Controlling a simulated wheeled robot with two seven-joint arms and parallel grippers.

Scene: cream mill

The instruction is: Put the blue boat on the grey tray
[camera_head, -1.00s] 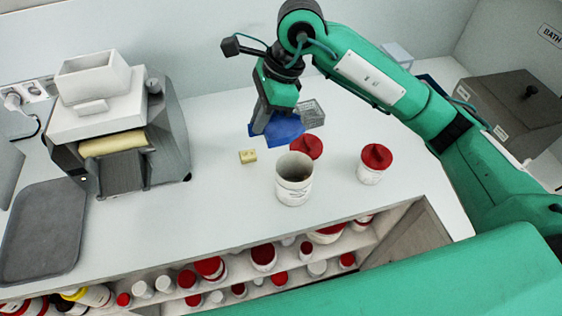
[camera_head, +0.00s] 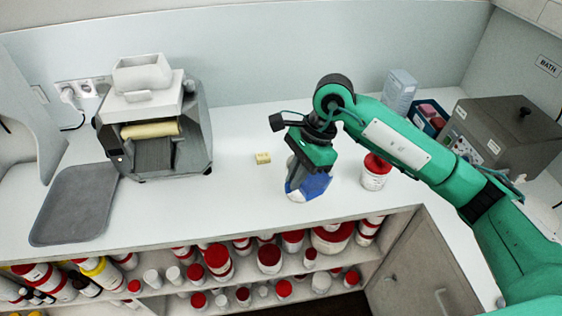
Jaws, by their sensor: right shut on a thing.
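The blue boat (camera_head: 316,186) is in my right gripper (camera_head: 295,183), above the counter near its front edge. The boat and gripper overlap an open white jar (camera_head: 297,196), of which only a little shows; whether they touch it cannot be told. The grey tray (camera_head: 72,205) lies flat and empty at the left of the counter, well to the left of the boat. My left gripper is not in view.
A grey mill (camera_head: 185,140) stands between tray and wall. A small yellow block (camera_head: 262,158) lies behind the boat. A red-lidded jar (camera_head: 376,170) stands to its right. The counter between tray and boat is clear. Shelves of jars lie below.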

